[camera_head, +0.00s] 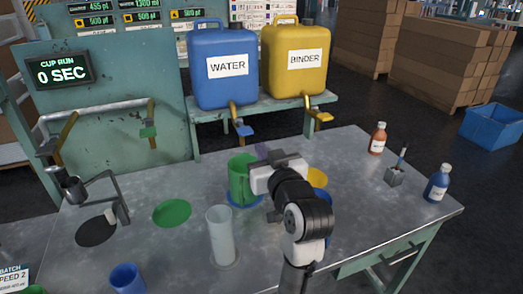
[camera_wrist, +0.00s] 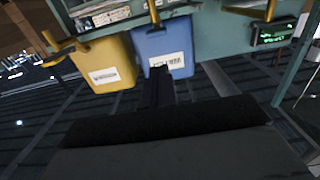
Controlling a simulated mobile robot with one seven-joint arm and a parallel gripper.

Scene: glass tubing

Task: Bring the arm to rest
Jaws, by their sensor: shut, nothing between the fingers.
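My arm reaches up over the middle of the grey work table (camera_head: 330,225), its links bent. My gripper, at its far end, is mostly hidden by my wrist in the head view. In the wrist view my gripper (camera_wrist: 160,80) shows as dark fingers close together, with nothing seen between them. They point towards the blue WATER container (camera_wrist: 165,45) and the yellow BINDER container (camera_wrist: 103,62), which stand well beyond. A green cup (camera_head: 241,180) is just left of my wrist in the head view; I cannot tell the gap.
A clear cylinder (camera_head: 221,238) stands left of my arm. A blue cup (camera_head: 128,278) is at the front left. Brass taps hang below both containers.

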